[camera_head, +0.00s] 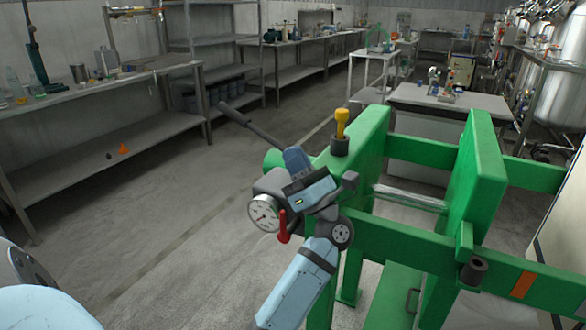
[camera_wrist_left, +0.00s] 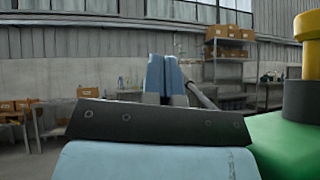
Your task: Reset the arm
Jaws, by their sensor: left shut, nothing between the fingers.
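My left arm comes up from the bottom of the head view. My left gripper (camera_head: 297,160) is in front of the green frame (camera_head: 487,175), its fingers pointing away. In the left wrist view the two blue fingers of this gripper (camera_wrist_left: 165,78) are together with nothing between them. A dark lever (camera_head: 243,120) runs from near the fingertips up to the left. In the left wrist view a dark rod shows just right of the fingers; I cannot tell whether they touch. A round gauge (camera_head: 264,213) and a red handle (camera_head: 284,228) are just left of my wrist. My right gripper is not visible.
A yellow knob (camera_head: 341,123) stands on top of the green frame, close right of my left gripper. A metal bench (camera_head: 100,85) stands at the left, a pale table (camera_head: 450,100) behind the frame, and steel tanks (camera_head: 560,85) at right. The floor between bench and frame is mostly clear.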

